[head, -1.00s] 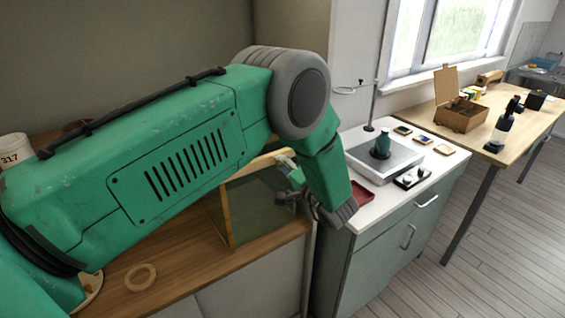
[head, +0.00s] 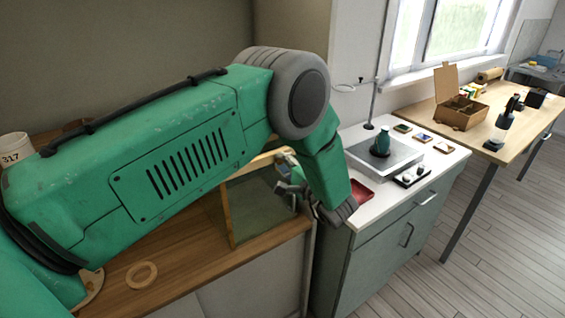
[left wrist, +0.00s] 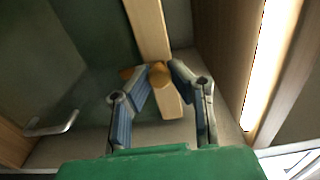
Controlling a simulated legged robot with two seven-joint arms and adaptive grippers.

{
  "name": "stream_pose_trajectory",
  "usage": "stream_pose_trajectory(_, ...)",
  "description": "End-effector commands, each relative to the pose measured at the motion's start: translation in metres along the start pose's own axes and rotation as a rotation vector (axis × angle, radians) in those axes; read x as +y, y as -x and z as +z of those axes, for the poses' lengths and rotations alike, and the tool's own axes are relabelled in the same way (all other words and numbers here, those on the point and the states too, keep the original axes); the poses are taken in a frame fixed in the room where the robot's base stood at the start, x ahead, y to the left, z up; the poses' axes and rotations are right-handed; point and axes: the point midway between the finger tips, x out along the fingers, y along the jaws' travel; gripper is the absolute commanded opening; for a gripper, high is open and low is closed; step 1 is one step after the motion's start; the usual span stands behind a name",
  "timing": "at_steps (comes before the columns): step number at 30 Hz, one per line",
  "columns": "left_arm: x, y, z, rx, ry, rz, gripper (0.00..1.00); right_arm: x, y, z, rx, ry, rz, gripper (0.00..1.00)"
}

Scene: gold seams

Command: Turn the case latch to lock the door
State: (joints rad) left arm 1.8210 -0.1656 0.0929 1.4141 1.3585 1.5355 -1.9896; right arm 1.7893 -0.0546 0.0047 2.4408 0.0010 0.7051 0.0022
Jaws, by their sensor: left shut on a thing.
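The case (head: 228,212) is a wooden frame with a dark glass door (head: 258,205), standing on a wooden counter. In the left wrist view the latch (left wrist: 168,103) is a small wooden bar with a round knob, below a pale wooden frame strip (left wrist: 149,28). The bar sits slightly tilted in that picture. My left gripper (left wrist: 158,72) has one finger on each side of the latch, shut on it near the knob. In the head view my left gripper (head: 288,188) is at the case's right side, and my forearm hides the latch. My right gripper is not in view.
A metal handle (left wrist: 52,125) shows in the left wrist view.

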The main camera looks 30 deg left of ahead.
Motion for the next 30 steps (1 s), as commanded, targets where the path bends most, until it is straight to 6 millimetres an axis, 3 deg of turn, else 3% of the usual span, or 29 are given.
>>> stream_pose_trajectory(3,0.002,0.001,-0.002,0.006,0.000,0.005,0.00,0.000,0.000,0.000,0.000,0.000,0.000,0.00)
stream_pose_trajectory(4,0.002,0.002,-0.002,0.006,0.000,0.005,0.26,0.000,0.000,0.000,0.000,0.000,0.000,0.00)
stream_pose_trajectory(5,0.002,0.001,-0.001,0.006,0.000,0.004,0.37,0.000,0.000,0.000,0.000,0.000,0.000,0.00)
stream_pose_trajectory(6,0.002,0.001,-0.001,0.005,0.000,0.004,0.39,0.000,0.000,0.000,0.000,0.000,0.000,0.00)
stream_pose_trajectory(17,0.000,0.006,0.001,0.002,0.002,0.002,0.39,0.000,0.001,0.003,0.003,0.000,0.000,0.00)
stream_pose_trajectory(20,0.000,0.017,0.000,0.003,0.002,0.001,0.39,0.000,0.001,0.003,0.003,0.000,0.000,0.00)
stream_pose_trajectory(30,0.002,0.088,-0.002,0.006,0.001,0.002,0.39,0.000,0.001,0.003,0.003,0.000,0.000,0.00)
